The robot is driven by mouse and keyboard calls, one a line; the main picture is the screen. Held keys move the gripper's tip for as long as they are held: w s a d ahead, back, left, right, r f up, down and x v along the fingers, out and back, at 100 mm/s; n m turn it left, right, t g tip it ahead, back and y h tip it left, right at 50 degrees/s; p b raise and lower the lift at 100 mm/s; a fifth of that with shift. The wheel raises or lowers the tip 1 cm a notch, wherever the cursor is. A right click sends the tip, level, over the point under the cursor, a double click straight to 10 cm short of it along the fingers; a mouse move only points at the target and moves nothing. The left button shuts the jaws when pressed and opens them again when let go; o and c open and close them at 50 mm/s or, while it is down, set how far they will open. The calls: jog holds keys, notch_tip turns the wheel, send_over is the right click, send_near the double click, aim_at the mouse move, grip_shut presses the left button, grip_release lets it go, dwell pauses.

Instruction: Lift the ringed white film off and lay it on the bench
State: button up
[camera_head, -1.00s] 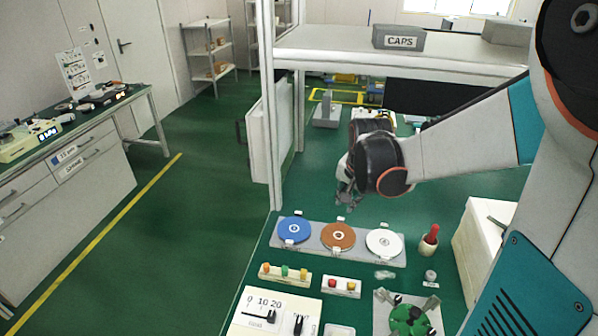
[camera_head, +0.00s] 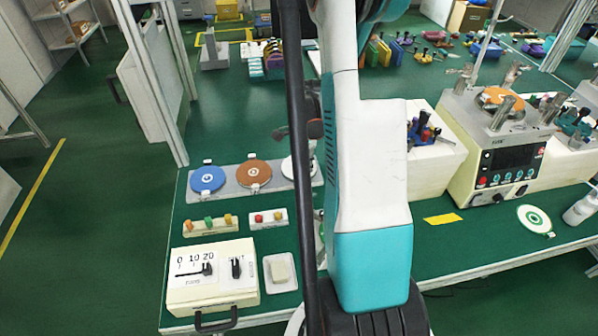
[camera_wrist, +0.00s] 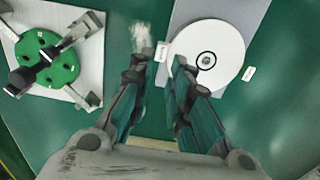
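A white disc with a green ring (camera_head: 535,219) lies flat on the green bench at the right in the head view, with a small tab at its edge. Another white disc (camera_wrist: 222,45), with a dark ring at its centre and a white tab, lies on a grey tray (camera_wrist: 182,15) in the wrist view. In the head view this second disc (camera_head: 289,168) is partly hidden behind my arm. My gripper (camera_wrist: 162,72) is open and empty, its fingertips left of that disc near the tab. The head view hides the fingers.
Blue (camera_head: 207,179) and brown (camera_head: 254,173) discs share the tray. The lapping machine (camera_head: 500,150) carries an orange disc (camera_head: 495,96). A green round fixture (camera_wrist: 47,57) is left of my gripper. Bench around the yellow label (camera_head: 442,219) is clear.

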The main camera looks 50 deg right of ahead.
aim_at(303, 179)
jog(key=shift+w+f+b, duration=0.1)
jog(key=shift+f+b, duration=1.15)
jog(key=shift+f, duration=2.05)
grip_shut()
